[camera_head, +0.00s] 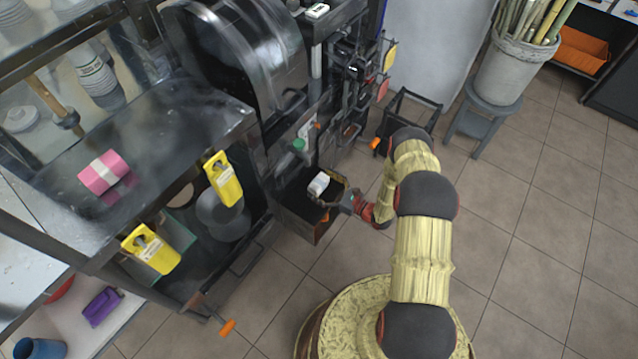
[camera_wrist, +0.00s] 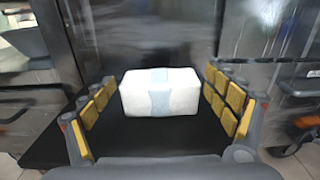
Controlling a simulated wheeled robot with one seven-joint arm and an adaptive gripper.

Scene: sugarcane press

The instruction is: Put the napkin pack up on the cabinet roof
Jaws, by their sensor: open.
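A white pack with a pale blue band, which looks like the napkin pack (camera_head: 318,184), lies on a small dark box-like stand (camera_head: 297,228) low beside the press. In the wrist view the pack (camera_wrist: 160,93) lies on the dark top (camera_wrist: 150,135), between the spread fingers of my gripper (camera_wrist: 158,105). In the head view my gripper (camera_head: 340,193) reaches the pack from the right, open. The dark cabinet roof (camera_head: 160,125) is at the left, well above the stand; a pink pack with a white band (camera_head: 103,172) lies on it.
The press drum (camera_head: 240,55) stands behind the stand. Yellow tags (camera_head: 223,178) hang at the cabinet's front edge. An open black frame (camera_head: 410,110), a grey stool (camera_head: 483,110) and a pot of cane (camera_head: 515,65) are at the right. The tiled floor (camera_head: 530,230) is clear.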

